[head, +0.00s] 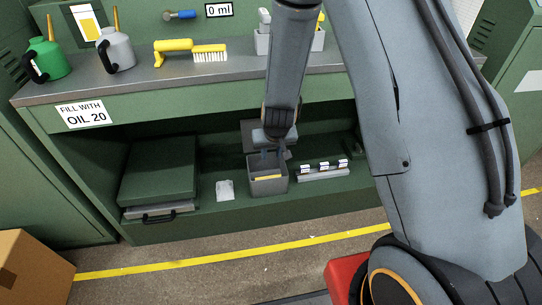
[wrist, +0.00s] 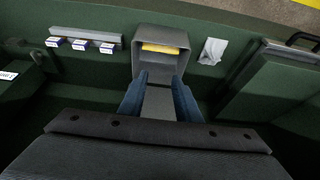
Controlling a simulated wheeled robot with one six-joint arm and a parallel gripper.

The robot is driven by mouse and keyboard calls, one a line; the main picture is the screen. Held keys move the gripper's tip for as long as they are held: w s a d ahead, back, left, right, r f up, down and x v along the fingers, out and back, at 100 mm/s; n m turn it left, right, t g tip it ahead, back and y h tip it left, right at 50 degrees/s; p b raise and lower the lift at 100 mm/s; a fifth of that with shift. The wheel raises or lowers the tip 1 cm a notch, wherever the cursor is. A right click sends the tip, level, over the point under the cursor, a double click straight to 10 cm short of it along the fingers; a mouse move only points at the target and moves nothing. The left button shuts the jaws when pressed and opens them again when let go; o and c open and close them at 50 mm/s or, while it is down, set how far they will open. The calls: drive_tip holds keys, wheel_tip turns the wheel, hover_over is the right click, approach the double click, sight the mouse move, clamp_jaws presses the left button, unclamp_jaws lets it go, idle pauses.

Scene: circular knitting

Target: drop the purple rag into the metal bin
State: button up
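I see no purple rag in either view. No container is clearly a metal bin; the nearest likeness is a small grey open box (head: 268,187) on the cabinet's lower shelf, with a yellow item (wrist: 164,48) inside. The box also shows at top centre in the wrist view (wrist: 139,63). My gripper (head: 273,154) reaches down into the cabinet at the box's back side. In the wrist view its two blue fingers (wrist: 159,92) stand apart, with a grey surface visible between them. I cannot tell whether they touch the box. No rag shows between them.
A pale crumpled piece (head: 225,190) lies left of the box. A rack with small white labelled items (head: 322,171) stands right. A dark green case (head: 158,172) is further left. The worktop (head: 140,78) overhangs the shelf and holds oil cans and a yellow brush (head: 209,53).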

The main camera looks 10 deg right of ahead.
drive_tip(key=s+a+r+n+g+y, duration=0.1)
drive_tip(key=s+a+r, duration=0.2)
drive_tip(key=s+r, duration=0.35)
drive_tip(key=s+a+r+n+g, duration=0.15)
drive_tip(key=s+r, duration=0.25)
drive_tip(key=r, duration=0.6)
drive_tip(key=s+r+g, duration=0.1)
drive_tip(key=s+r, duration=0.5)
drive_tip(key=s, duration=0.4)
drive_tip(key=s+d+r+g, duration=0.1)
drive_tip(key=s+r, duration=0.4)
drive_tip(key=s, duration=0.4)
drive_tip(key=shift+s+d+r, duration=0.25)
drive_tip(key=shift+s+r, duration=0.15)
drive_tip(key=shift+n, duration=0.25)
drive_tip(key=d+r+m+h+p, duration=0.1)
drive_tip(key=d+r+m+p, duration=0.2)
drive_tip(key=d+r+p, duration=0.6)
drive_tip(key=r+p, duration=0.1)
drive_tip(key=p, duration=0.8)
drive_tip(key=shift+d+r+p, duration=0.2)
drive_tip(key=shift+r+p, duration=0.05)
drive_tip(key=shift+p, duration=0.15)
